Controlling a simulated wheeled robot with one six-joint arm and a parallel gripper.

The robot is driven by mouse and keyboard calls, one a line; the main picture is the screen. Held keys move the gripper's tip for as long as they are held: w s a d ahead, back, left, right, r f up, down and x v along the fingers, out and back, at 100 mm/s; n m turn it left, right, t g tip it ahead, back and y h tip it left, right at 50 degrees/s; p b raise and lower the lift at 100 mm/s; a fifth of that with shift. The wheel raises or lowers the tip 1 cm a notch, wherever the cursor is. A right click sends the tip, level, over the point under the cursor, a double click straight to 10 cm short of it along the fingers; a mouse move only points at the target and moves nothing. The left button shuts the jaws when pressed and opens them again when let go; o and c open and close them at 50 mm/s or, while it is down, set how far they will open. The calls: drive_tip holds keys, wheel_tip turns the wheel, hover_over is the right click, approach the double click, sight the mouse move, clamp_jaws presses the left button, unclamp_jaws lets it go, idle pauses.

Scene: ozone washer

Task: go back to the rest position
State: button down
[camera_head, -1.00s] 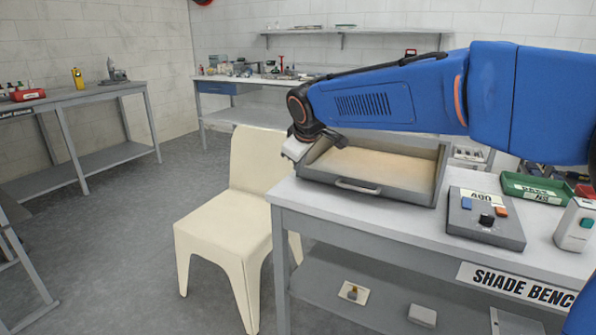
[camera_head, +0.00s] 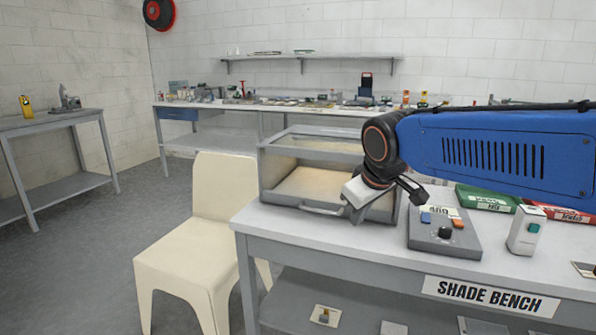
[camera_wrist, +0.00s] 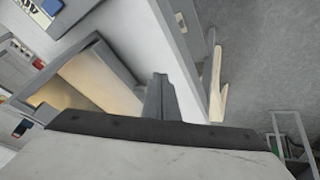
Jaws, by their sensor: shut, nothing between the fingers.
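My gripper (camera_head: 357,214) hangs at the end of my blue arm in the head view, tilted down in front of the right part of the grey box. In the wrist view its fingers (camera_wrist: 160,97) are together with nothing between them. The grey box (camera_head: 320,209) has a sandy inner floor, a front handle and a clear-looking raised top. It stands on the shade bench (camera_head: 345,245). Part of the box is hidden behind my gripper. It also shows at the left of the wrist view (camera_wrist: 118,62).
A control box with buttons (camera_head: 444,236), a white device (camera_head: 525,231), a green tray (camera_head: 487,199) and a red tray (camera_head: 566,213) stand to the right on the bench. A cream chair (camera_head: 200,245) is at the bench's left end. Open floor lies further left.

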drive_tip(key=s+d+f+m, duration=0.2)
drive_tip(key=s+d+f, duration=0.2)
drive_tip(key=s, duration=0.4)
drive_tip(key=s+d+f+m+g, duration=0.1)
drive_tip(key=s+d+f+m, duration=0.1)
drive_tip(key=s+d+f, duration=0.3)
drive_tip(key=s+d+f+m, duration=0.3)
drive_tip(key=s+d+f, duration=0.2)
drive_tip(key=s, duration=0.5)
drive_tip(key=shift+s+d+h, duration=0.3)
drive_tip(key=shift+d+h, duration=0.1)
drive_tip(key=shift+d, duration=0.15)
